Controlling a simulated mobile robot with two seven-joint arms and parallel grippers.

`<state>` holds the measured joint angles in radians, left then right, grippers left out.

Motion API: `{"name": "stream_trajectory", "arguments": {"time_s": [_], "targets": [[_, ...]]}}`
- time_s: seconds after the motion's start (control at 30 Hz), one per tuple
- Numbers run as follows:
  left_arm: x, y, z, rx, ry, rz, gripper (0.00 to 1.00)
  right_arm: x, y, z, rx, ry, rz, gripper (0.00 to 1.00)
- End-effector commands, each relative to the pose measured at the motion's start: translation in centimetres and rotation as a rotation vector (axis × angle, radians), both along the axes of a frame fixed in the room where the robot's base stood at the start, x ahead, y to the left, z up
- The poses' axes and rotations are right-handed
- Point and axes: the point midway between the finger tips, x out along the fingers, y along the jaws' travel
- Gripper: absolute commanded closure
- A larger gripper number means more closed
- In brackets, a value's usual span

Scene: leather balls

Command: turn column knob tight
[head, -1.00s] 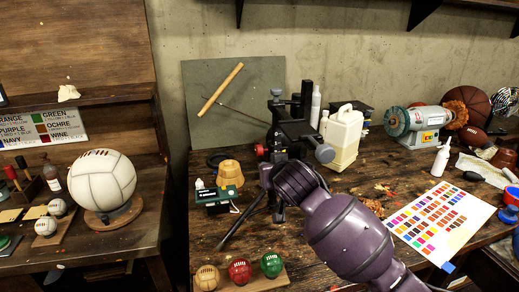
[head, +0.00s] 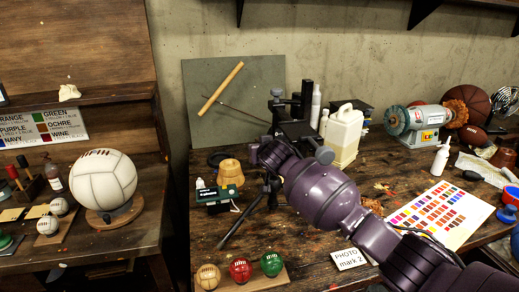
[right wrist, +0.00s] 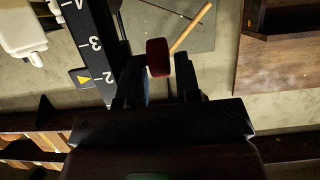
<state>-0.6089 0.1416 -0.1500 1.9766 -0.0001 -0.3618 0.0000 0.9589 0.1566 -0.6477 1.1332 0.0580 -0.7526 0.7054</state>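In the right wrist view a black column (right wrist: 94,42) with white scale numbers and a yellow triangle runs down the left. A dark red knob (right wrist: 157,58) stands out near it, at the mouth of my right gripper (right wrist: 160,72). The fingers are apart, one on each side, and a strip of wall shows between the knob and the right finger. In the head view the black stand (head: 307,97) is on the workbench. My purple right arm reaches from the lower right to its left side, and its wrist hides the knob. My left gripper is not in view.
A white jug (head: 343,135) and a grinder (head: 415,122) stand right of the stand. Three small balls on a board, including a red one (head: 240,269), lie at the front.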

Motion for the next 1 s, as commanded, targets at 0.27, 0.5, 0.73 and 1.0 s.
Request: {"name": "stream_trajectory", "arguments": {"time_s": [0.27,0.5,0.73,1.0], "targets": [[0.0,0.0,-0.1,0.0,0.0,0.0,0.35,1.7,0.6,-0.8,0.0,0.0,0.001,0.69],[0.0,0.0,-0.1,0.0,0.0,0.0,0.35,2.2,0.7,-1.0,0.001,0.001,0.0,0.69],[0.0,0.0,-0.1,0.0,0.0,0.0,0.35,2.2,0.7,-1.0,0.001,0.0,0.001,0.69],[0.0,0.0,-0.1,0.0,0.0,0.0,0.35,2.2,0.7,-1.0,0.001,0.0,0.001,1.0]]}}
